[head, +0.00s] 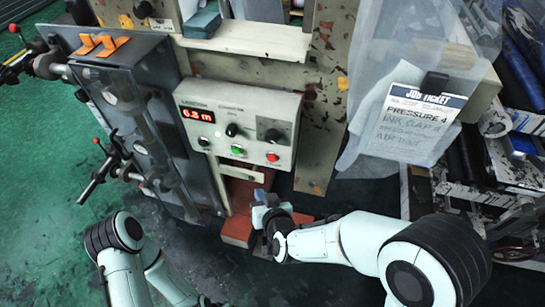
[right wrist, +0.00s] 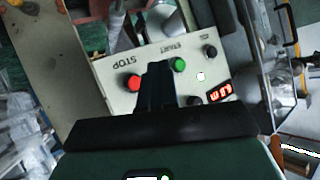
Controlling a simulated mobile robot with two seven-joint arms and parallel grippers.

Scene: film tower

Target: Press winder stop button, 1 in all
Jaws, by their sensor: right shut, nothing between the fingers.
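The red stop button (head: 272,156) is on the lower right of a cream control panel (head: 217,110). It also shows in the right wrist view (right wrist: 133,82), beside the word STOP. The green start button (head: 237,149) is to its left, and shows in the wrist view (right wrist: 178,64). My right gripper (head: 265,197) is shut and empty, just below the panel in the head view. In the right wrist view its dark fingers (right wrist: 157,72) overlap the panel between the two buttons, so part of the panel is hidden. My left arm is at lower left; its gripper is not visible.
The panel has a red lit display (head: 195,115) and black knobs. A grey machine box with orange switches (head: 101,45) stands to the left. A job ticket (head: 413,122) hangs at right by a plastic bag, near stacked rolls. Green floor is open at left.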

